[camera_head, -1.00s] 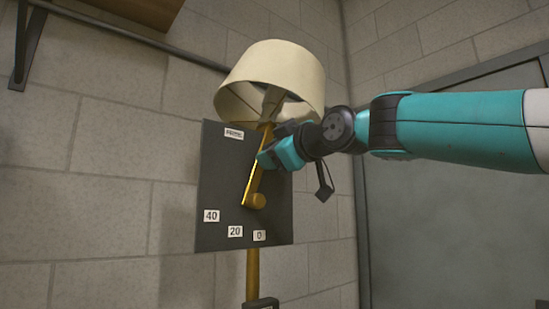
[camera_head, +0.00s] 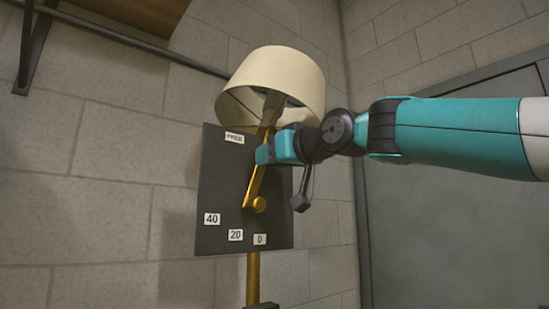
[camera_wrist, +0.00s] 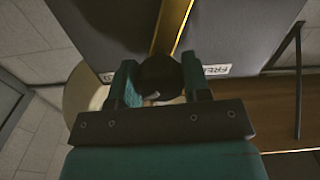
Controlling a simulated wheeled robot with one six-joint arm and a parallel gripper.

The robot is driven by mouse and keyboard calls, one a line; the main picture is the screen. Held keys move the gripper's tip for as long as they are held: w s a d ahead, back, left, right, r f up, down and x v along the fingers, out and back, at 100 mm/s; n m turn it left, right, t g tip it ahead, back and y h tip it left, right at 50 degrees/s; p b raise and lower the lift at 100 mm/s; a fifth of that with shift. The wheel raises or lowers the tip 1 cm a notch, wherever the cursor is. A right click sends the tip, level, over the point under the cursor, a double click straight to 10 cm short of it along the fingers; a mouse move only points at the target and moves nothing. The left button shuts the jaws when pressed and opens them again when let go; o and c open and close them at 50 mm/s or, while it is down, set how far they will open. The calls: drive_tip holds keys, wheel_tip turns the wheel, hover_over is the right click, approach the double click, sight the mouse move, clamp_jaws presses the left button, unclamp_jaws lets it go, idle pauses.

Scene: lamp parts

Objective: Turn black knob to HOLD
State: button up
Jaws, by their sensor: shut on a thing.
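A dark panel (camera_head: 222,190) carries a brass lever (camera_head: 254,188) with a round brass hub at its lower end. In the wrist view the lever also shows (camera_wrist: 170,28), leading to a round black knob (camera_wrist: 157,72). My gripper (camera_wrist: 158,80) is shut on the black knob, one finger on each side of it. In the head view my gripper (camera_head: 266,154) hides the knob. A FREE label (camera_head: 234,138) is near the panel's top and shows beside the right finger in the wrist view (camera_wrist: 217,70). I see no HOLD label.
Labels 40 (camera_head: 212,219), 20 (camera_head: 235,235) and 0 (camera_head: 260,239) line the panel's lower edge. A cream lampshade (camera_head: 275,78) hangs close above my gripper. A brass pole (camera_head: 253,277) runs below the panel. A block wall stands behind.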

drive_tip(key=shift+f, duration=0.1)
idle(0.3)
drive_tip(key=o, duration=0.9)
drive_tip(key=b+v, duration=0.6)
drive_tip(key=v, duration=1.1)
drive_tip(key=shift+s+d+b, duration=0.15)
drive_tip(key=shift+b, duration=0.2)
